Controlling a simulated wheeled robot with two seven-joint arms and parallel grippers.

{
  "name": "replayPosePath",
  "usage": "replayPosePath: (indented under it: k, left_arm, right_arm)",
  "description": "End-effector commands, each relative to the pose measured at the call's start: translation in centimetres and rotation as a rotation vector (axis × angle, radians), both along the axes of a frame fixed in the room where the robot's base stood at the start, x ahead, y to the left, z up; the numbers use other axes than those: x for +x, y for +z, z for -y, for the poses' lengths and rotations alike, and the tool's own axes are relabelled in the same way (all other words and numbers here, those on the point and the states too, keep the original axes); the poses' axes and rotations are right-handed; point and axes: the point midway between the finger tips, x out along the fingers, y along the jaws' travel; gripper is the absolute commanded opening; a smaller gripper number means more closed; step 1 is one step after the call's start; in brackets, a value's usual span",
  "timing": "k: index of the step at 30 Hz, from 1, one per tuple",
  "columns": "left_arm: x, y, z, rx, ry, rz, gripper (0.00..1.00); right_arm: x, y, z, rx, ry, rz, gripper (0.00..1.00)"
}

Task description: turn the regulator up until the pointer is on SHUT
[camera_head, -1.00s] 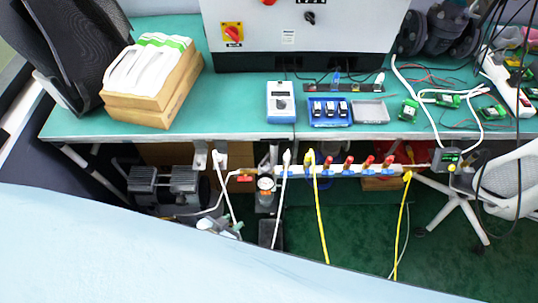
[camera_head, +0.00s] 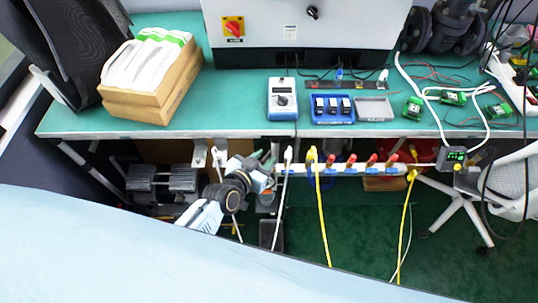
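The regulator (camera_head: 267,201) with its round gauge hangs below the table's front edge, left of the pipe with red-handled valves. Most of it, including the gauge face, is now hidden behind my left gripper. My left gripper (camera_head: 265,160) is at the regulator's upper part, with its arm coming up from the lower left. Its fingers are small and dark here, and I cannot tell whether they touch the regulator or are open or shut. I cannot make out a pointer or a SHUT mark. My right gripper is not in view.
The pipe (camera_head: 342,169) with several red-handled valves runs right, with yellow and white hoses hanging down. A compressor (camera_head: 163,183) stands left under the green table (camera_head: 228,120).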

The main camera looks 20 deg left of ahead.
Motion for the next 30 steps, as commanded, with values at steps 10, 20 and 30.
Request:
replayPosePath:
  k: [10,20,30]
  left_arm:
    - [3.1,-1.4,0.9,0.000,0.000,-0.001,0.31]
    - [3.1,-1.3,0.9,0.000,0.000,-0.001,0.23]
    - [3.1,-1.4,0.9,0.000,-0.001,-0.001,0.00]
  right_arm:
    - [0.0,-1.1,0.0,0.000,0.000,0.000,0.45]
    - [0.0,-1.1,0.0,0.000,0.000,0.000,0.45]
    - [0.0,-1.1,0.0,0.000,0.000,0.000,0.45]
